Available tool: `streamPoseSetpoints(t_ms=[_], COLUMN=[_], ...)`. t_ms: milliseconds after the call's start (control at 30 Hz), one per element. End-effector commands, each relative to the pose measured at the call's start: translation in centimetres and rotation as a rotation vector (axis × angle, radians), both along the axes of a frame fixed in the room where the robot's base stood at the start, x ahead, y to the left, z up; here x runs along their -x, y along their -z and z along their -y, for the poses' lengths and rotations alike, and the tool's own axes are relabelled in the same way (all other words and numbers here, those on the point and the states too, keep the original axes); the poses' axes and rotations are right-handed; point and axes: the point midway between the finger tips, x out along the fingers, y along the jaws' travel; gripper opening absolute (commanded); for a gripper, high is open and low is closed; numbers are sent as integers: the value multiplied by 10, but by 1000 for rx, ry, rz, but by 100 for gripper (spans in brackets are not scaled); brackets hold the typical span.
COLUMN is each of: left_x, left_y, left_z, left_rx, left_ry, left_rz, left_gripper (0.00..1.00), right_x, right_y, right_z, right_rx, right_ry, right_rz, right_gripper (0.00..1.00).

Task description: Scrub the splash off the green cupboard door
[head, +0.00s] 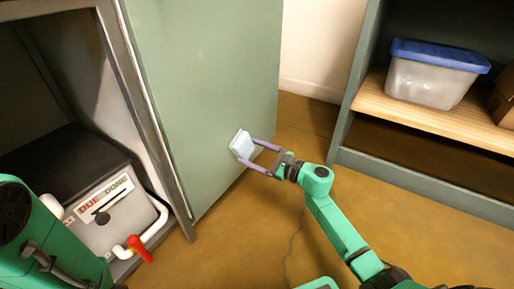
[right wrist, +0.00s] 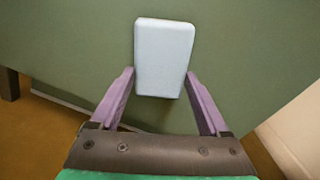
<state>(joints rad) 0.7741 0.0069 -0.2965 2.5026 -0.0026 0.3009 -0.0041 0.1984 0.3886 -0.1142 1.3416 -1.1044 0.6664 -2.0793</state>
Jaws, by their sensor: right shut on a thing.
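The green cupboard door (head: 212,85) stands open in the head view, its flat face toward my right arm. A pale blue-white block (head: 240,144) is at the lower right part of that face. My right gripper (head: 258,150) is shut on the block, a purple finger at each side. In the right wrist view the block (right wrist: 164,58) lies against or very close to the green door (right wrist: 80,40). I see no splash on the visible door; the block may hide part of the surface. My left arm shows at the lower left, but its gripper is not visible.
Inside the open cupboard at left is a grey box (head: 112,213) with a "DUE DONE" label, beside a white pipe with a red handle (head: 139,249). At right, a shelf holds a clear tub with a blue lid (head: 435,75). Brown floor (head: 250,225) lies between.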

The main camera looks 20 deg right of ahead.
Motion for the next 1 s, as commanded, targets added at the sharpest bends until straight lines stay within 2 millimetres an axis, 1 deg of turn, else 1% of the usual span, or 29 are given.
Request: streamPoseSetpoints(t_ms=[33, 167, 400, 533, 667, 800, 867, 933, 1000], left_x=[-1, -4, -7, -7, -7, -6, -5, -3, -2], left_y=[-2, -2, -8, -9, -11, -22, -25, -24, -18], left_z=[0, 1, 1, 0, 0, -1, -1, -1, -1], left_rx=[0, -1, -1, 1, 2, 2, 3, 2, 4], left_ry=[0, -1, -4, -5, -6, -6, -6, -5, -5], left_rz=[-4, -9, -17, -16, -15, -13, -11, -8, -4], left_gripper=[50, 50, 50, 50, 50, 50, 50, 50, 50], right_x=[4, 7, 24, 32, 33, 33, 33, 33, 30], right_y=[-1, 0, -1, -1, -4, -19, -24, -24, -20], right_z=[-8, -13, -32, -40, -41, -39, -38, -37, -34], right_rx=[0, 0, -1, -2, -1, 0, 0, -1, 0], right_ry=[-13, -16, -20, -20, -20, -18, -17, -15, -13], right_rz=[0, 0, 0, 1, 2, 4, 4, 4, 3], right_gripper=[27, 27, 27, 27, 27, 27, 27, 27, 27])
